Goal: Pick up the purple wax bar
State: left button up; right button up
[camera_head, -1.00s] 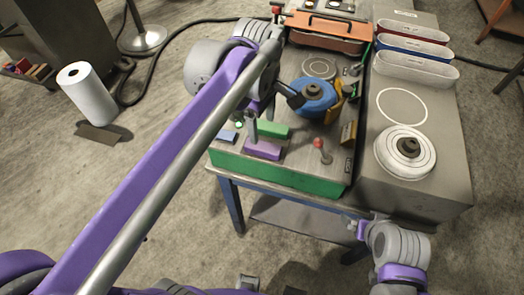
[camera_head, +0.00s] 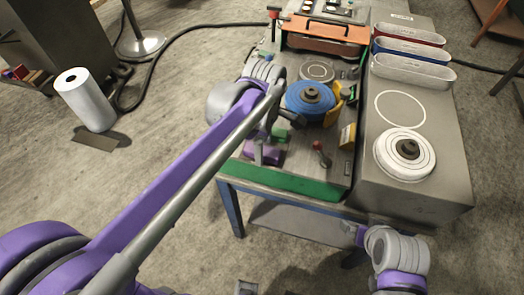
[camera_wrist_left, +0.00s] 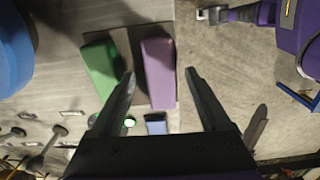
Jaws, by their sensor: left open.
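The purple wax bar (camera_head: 266,157) lies on the bench top near its front left, partly hidden by my left gripper in the head view. The whole bar shows in the left wrist view (camera_wrist_left: 158,72). My left gripper (camera_wrist_left: 160,73) is open and empty, with the bar showing between its two fingers. I cannot tell the height left between the fingers and the bar. A green bar (camera_wrist_left: 100,66) lies just left of the purple one there, beside the left finger. My right gripper (camera_head: 356,233) is low in front of the bench; its jaws are too small to read.
A grey cabinet (camera_head: 445,175) adjoins the bench at right.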

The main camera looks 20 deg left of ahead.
pick_arm(q)
jog(key=shift+f, duration=0.55)
grip_shut()
